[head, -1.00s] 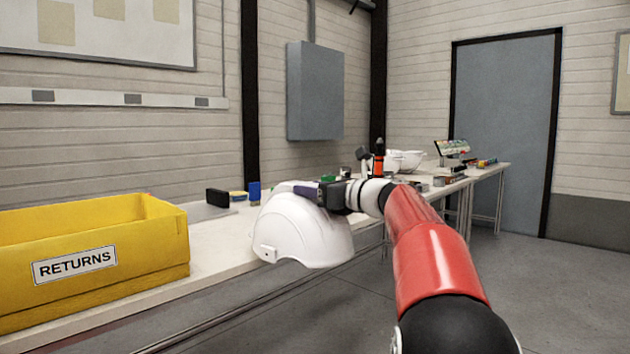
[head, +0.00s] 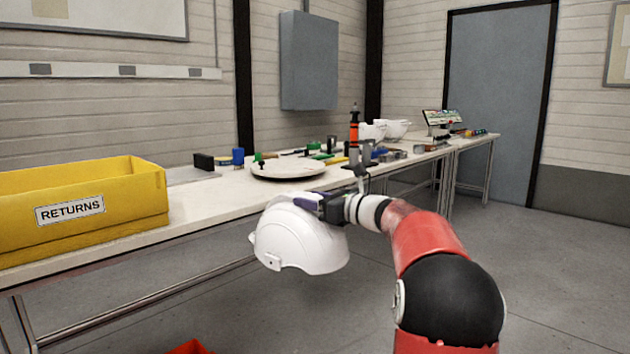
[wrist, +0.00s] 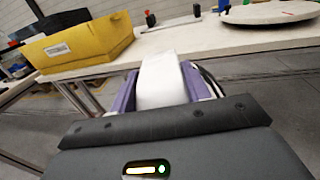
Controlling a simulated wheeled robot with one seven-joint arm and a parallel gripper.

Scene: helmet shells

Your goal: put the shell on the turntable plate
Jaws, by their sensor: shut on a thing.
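The white helmet shell (head: 298,240) hangs in my gripper (head: 318,203), in front of the bench edge and lower than the bench top in the head view. In the wrist view a white part of the shell (wrist: 162,80) sits between the purple fingers of my gripper (wrist: 160,88), which are shut on it. The round, pale turntable plate (head: 288,169) lies on the bench behind the shell, apart from it. It also shows at the upper right of the wrist view (wrist: 272,13). A small green-and-black piece stands at the plate's left rim.
A yellow RETURNS bin (head: 80,205) stands on the bench (head: 215,200) at the left. A black-and-orange upright tool (head: 354,138) and more white shells (head: 385,129) stand farther right. Bare bench top lies between the bin and the plate.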

